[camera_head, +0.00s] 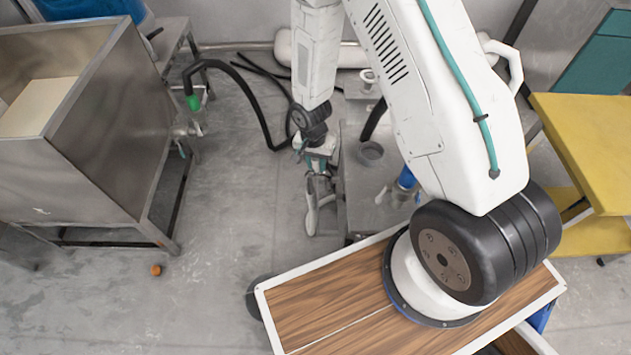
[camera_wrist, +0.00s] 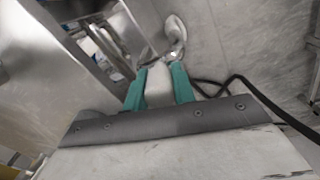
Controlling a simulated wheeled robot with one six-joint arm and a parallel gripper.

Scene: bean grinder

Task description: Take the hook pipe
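My gripper (camera_head: 318,165) hangs low over the floor, beside the metal stand at the centre. In the wrist view its two teal fingers (camera_wrist: 159,88) stand a little apart with a pale grey piece filling the space between them. That piece, which looks like the hook pipe (camera_wrist: 174,34), runs out past the fingertips and ends in a shiny curved part. In the head view the pale piece (camera_head: 311,208) points down from the fingers. My gripper appears shut on it. The exact contact is partly hidden by the fingers.
A metal hopper machine (camera_head: 110,120) stands at left. A black hose (camera_head: 262,122) with a green end (camera_head: 194,103) arches near it. A yellow table (camera_head: 590,140) is at right. Floor between hopper and gripper is clear.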

